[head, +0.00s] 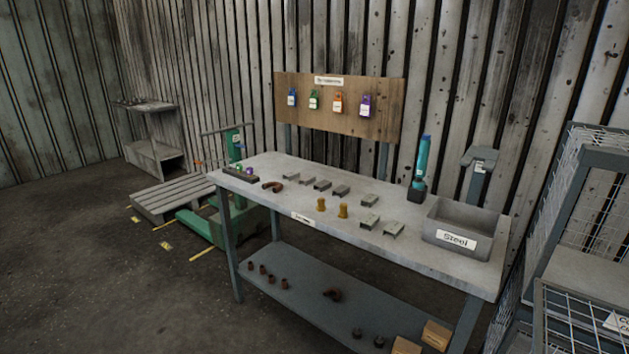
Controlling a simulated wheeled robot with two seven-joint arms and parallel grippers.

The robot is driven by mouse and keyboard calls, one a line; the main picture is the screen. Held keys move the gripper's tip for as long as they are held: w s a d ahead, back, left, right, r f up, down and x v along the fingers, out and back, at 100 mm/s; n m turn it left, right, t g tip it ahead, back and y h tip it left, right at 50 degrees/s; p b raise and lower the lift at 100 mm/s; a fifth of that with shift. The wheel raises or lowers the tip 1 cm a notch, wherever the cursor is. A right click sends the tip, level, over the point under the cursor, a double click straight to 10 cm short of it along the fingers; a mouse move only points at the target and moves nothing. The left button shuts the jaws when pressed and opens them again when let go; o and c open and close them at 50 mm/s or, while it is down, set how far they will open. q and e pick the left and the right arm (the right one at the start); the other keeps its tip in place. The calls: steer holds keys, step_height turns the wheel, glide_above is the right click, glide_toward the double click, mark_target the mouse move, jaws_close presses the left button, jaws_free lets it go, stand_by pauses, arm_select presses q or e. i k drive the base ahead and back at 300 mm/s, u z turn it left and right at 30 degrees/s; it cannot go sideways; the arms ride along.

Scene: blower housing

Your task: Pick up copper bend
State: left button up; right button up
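A copper-brown bend (273,186) lies on the grey workbench top (270,215), toward its left end. Neither of my grippers shows in the head view, and nothing is seen touching either bend.
Several grey metal brackets (341,190) and two brass-coloured pieces (342,211) lie mid-bench. A bin labelled Steel (450,238) and a teal tool (421,168) stand at the right. A wire cage (585,290) is far right. Floor left of the bench front is clear.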

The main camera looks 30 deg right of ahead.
mark_target(278, 186)
steer(key=z, duration=0.8)
steer(key=i, duration=0.75)
steer(key=z, duration=0.85)
